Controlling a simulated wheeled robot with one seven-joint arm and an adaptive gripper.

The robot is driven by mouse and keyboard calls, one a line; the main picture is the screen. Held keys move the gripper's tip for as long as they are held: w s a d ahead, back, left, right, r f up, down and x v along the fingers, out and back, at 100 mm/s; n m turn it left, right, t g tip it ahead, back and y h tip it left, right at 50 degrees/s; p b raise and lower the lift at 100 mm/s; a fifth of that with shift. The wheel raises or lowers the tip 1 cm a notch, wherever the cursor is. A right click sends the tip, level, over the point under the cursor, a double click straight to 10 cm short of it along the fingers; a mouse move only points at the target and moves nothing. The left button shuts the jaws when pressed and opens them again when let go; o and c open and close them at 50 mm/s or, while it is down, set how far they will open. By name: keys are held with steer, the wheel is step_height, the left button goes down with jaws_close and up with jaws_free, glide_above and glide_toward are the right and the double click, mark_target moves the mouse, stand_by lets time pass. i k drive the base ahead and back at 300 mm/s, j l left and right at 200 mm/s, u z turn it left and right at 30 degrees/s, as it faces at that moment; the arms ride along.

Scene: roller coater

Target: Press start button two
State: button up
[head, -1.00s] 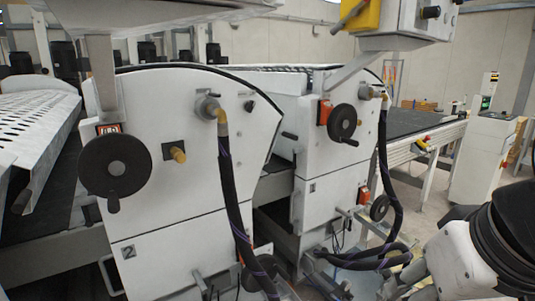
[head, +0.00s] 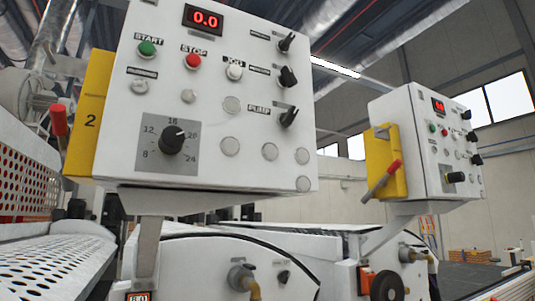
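A white control box (head: 215,120) fills the upper left of the head view. The yellow plate on its left side (head: 88,120) carries the number 2. Its green button (head: 147,48) sits at the upper left of the panel, under the label START. A red button (head: 193,61) labelled STOP and a white button (head: 234,72) labelled JOG are to its right. A red display (head: 203,20) above reads 0.0. My gripper is not in view.
A second, similar control box (head: 425,150) stands farther back on the right, with its own small green button (head: 432,128). White machine housings (head: 200,265) lie below. A red-handled lever (head: 59,120) sticks out left of the near box. A perforated guard (head: 50,265) is at lower left.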

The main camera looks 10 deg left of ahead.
mark_target(146, 48)
steer(key=k+u, duration=0.1)
steer(key=u, duration=0.3)
steer(key=k+u, duration=0.1)
steer(key=u, duration=0.25)
steer(key=k+u, duration=0.1)
steer(key=u, duration=0.3)
